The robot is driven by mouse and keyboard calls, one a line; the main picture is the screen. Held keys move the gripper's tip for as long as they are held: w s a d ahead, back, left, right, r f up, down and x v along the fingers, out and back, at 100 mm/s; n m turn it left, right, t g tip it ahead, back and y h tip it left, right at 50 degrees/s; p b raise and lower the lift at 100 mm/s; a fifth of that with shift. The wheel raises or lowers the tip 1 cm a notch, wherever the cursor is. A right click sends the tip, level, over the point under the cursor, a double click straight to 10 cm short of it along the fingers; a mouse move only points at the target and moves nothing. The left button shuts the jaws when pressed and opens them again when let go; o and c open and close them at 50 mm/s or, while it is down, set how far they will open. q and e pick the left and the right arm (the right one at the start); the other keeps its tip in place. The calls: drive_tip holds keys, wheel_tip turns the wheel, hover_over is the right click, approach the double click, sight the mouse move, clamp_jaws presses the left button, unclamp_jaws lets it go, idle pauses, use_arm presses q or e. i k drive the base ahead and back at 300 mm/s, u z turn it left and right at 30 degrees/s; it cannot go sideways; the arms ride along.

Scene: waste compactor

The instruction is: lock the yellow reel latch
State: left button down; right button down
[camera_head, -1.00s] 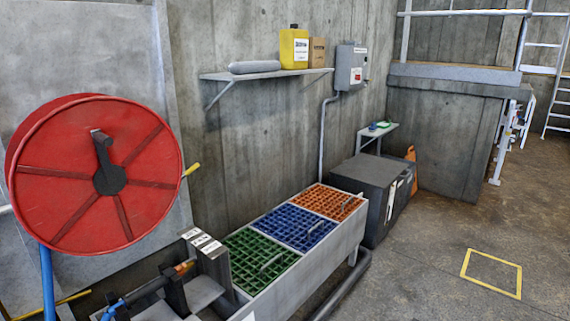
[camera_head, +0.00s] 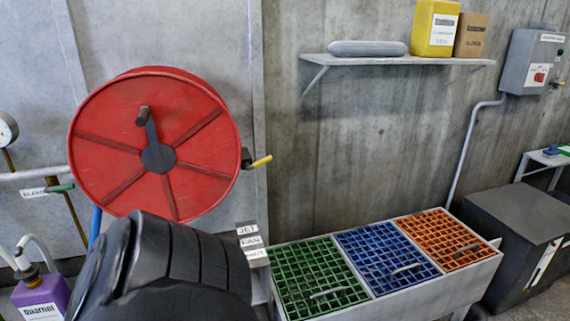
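The yellow reel latch (camera_head: 261,161) is a short yellow handle on a dark mount at the right edge of the red hose reel (camera_head: 110,150). It points right and slightly up. The reel has a dark crank (camera_head: 150,130) at its hub, with the crank arm pointing up. A black segmented part of one of my arms fills the lower left of the view, in front of the area below the reel. No gripper fingers show, so both of my grippers are out of view.
A trough with green (camera_head: 300,262), blue (camera_head: 370,240) and orange (camera_head: 448,232) grates stands right of the reel. A shelf (camera_head: 390,59) above holds a yellow jug (camera_head: 434,40). A purple container (camera_head: 42,296) stands lower left. Labelled signs (camera_head: 249,241) sit below the latch.

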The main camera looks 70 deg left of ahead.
sight(265, 160)
drive_tip(key=u, duration=0.8)
drive_tip(key=i, duration=1)
drive_tip(key=u, duration=0.95)
